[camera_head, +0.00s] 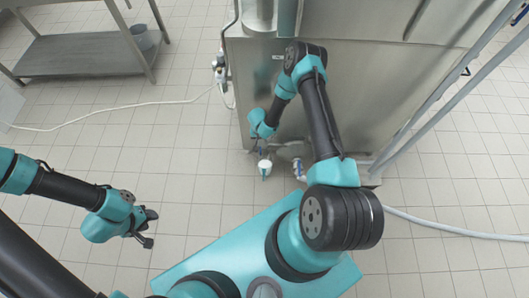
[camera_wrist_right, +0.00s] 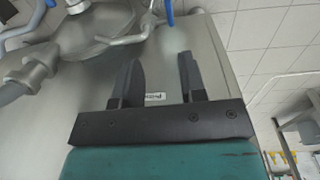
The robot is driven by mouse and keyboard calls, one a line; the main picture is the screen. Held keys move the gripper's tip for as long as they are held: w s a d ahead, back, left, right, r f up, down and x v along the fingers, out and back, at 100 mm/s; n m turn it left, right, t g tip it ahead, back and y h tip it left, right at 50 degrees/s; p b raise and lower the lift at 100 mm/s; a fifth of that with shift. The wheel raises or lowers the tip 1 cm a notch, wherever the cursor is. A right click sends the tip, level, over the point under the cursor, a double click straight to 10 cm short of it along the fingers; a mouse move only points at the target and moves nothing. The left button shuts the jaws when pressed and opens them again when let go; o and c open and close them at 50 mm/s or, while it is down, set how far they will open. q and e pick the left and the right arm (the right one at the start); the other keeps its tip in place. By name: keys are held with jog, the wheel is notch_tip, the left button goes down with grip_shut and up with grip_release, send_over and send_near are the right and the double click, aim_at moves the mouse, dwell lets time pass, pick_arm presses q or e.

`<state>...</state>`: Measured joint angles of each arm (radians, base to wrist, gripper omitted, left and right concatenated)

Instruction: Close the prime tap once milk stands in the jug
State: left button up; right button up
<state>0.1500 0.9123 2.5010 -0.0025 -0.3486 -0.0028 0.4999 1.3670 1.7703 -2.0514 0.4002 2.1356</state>
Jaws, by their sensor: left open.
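A small white vessel (camera_head: 264,164), probably the jug, shows low at the machine's front in the head view; I cannot tell whether it holds milk. In the right wrist view a blue lever (camera_wrist_right: 168,12) stands at the top edge beyond the fingers; whether it is the prime tap I cannot tell. My right gripper (camera_wrist_right: 158,72) is open and empty, with a small label starting with "P" (camera_wrist_right: 156,97) on the panel behind the gap. My left gripper (camera_head: 150,228) is open and empty over the floor, away from the machine.
The steel machine (camera_head: 350,80) fills the upper right of the head view. Metal pipes (camera_wrist_right: 85,35) crowd the upper left of the right wrist view. The left floor is mostly clear.

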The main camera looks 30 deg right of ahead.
jog(key=shift+w+r+y, duration=0.3)
jog(key=shift+w+r, duration=0.05)
jog(key=shift+w, duration=0.25)
notch_tip(320, 180, down, 17)
jog(key=shift+f, duration=0.2)
dwell(0.6)
jog(key=shift+c, duration=0.4)
grip_shut()
